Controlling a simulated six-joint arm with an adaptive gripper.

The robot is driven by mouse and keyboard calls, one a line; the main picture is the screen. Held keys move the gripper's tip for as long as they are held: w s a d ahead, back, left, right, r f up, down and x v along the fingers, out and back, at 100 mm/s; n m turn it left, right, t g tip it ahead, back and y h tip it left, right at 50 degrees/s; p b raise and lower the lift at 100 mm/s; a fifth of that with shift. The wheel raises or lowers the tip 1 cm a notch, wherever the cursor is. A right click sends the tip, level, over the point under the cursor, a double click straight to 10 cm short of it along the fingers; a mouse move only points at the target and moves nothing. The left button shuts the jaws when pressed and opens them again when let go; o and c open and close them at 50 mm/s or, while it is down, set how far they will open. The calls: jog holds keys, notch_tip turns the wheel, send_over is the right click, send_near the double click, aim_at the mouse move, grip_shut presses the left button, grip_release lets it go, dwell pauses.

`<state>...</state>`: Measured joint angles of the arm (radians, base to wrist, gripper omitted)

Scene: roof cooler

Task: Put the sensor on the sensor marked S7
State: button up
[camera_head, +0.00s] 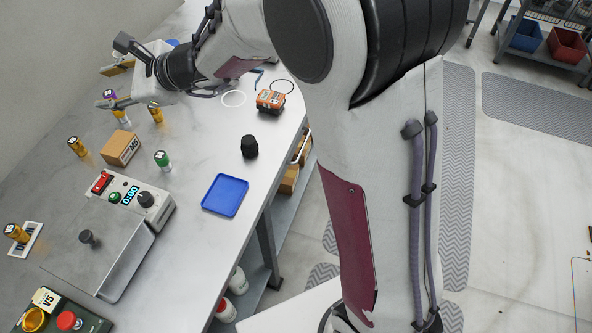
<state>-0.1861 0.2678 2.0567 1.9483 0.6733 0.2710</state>
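Several small cylinders stand on the metal table, and their labels are too small to read, so I cannot tell which is marked S7. Gold cylinders with dark tops stand at the left (77,147), near my gripper (156,113) and on a white marked plate (17,233). A green-and-white cylinder (162,160) stands right of a cardboard box. A purple-topped cylinder (109,94) shows by my gripper's lower finger. My gripper (112,86) is at the upper left, its two fingers apart, with no object seen held between them.
A cardboard box (120,148) stands mid-table. A control box with a timer (130,196) and a steel lid (95,245) lie in front. A blue tray (225,195), a black knob-like object (249,146) and an orange device (270,101) are near the right edge.

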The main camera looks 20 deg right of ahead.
jog(key=s+d+r+n+g+h, duration=0.1)
jog(key=s+d+r+n+g, duration=0.15)
jog(key=s+n, duration=0.5)
jog(key=s+d+r+n+g+h, duration=0.1)
jog(key=s+d+n, duration=0.3)
jog(key=s, duration=0.7)
jog(key=s+d+f+n+h, duration=0.2)
jog(key=s+d+n+h, duration=0.2)
jog(key=s+d, duration=0.4)
jog(key=s+d+f+n+h, duration=0.2)
jog(key=s+d+n+h, duration=0.2)
jog(key=s+d, duration=0.4)
jog(key=d, duration=0.4)
jog(key=shift+f, duration=0.35)
